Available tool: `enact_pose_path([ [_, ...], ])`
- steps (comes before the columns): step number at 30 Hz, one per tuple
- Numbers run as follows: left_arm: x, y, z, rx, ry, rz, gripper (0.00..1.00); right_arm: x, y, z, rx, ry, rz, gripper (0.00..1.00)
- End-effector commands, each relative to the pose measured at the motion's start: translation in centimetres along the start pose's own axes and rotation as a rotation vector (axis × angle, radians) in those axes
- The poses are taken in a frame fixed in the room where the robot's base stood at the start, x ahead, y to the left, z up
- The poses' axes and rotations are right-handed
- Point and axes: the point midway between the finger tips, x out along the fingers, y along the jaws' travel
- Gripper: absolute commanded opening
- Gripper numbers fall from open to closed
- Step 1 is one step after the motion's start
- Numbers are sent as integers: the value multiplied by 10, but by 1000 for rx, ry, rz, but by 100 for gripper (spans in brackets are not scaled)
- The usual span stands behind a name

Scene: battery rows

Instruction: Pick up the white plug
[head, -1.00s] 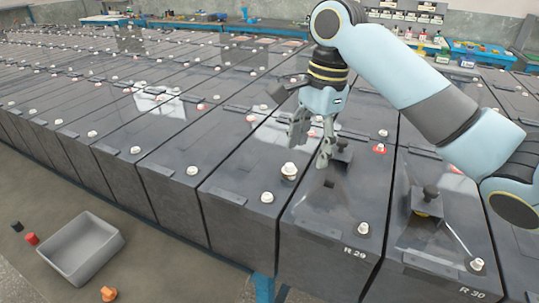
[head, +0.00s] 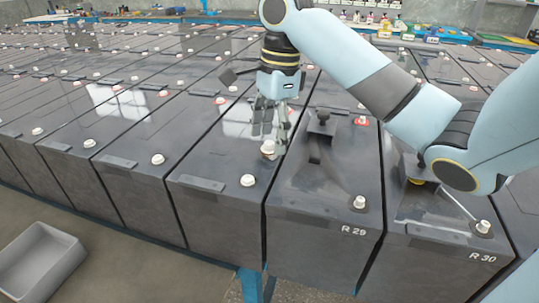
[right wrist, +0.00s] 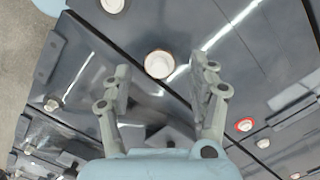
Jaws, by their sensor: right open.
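The white plug (head: 268,148) is a pale cap with a brownish lower part, on the dark battery tops just left of the block marked R 29. In the right wrist view a round white cap with a brownish rim (right wrist: 158,64), which looks like the same plug, lies between and slightly beyond the fingertips. My right gripper (head: 270,132) points down close above and behind the plug. Its fingers (right wrist: 161,72) are spread with nothing between them. I cannot tell whether a finger touches the plug. My left gripper is not in view.
Similar white caps sit on the batteries, one (head: 248,180) in front of the plug and one (head: 359,203) on the R 29 block (head: 325,225). A dark knobbed fitting (head: 321,125) stands right of the gripper. A grey bin (head: 40,262) is on the floor at lower left.

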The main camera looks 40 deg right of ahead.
Motion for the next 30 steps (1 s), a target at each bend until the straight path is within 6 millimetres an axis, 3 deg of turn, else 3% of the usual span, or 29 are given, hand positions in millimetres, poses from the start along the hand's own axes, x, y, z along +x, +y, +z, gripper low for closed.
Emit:
enact_pose_path([
  [4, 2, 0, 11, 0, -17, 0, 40, 23, 2, 0, 0, 0, 2, 60],
  [11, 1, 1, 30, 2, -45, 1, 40, 26, 1, 0, -1, 1, 1, 60],
  [21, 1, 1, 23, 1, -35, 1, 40, 26, 1, 0, -1, 1, 0, 19],
  [30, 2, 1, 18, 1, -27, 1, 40, 25, 1, 0, -1, 1, 0, 15],
])
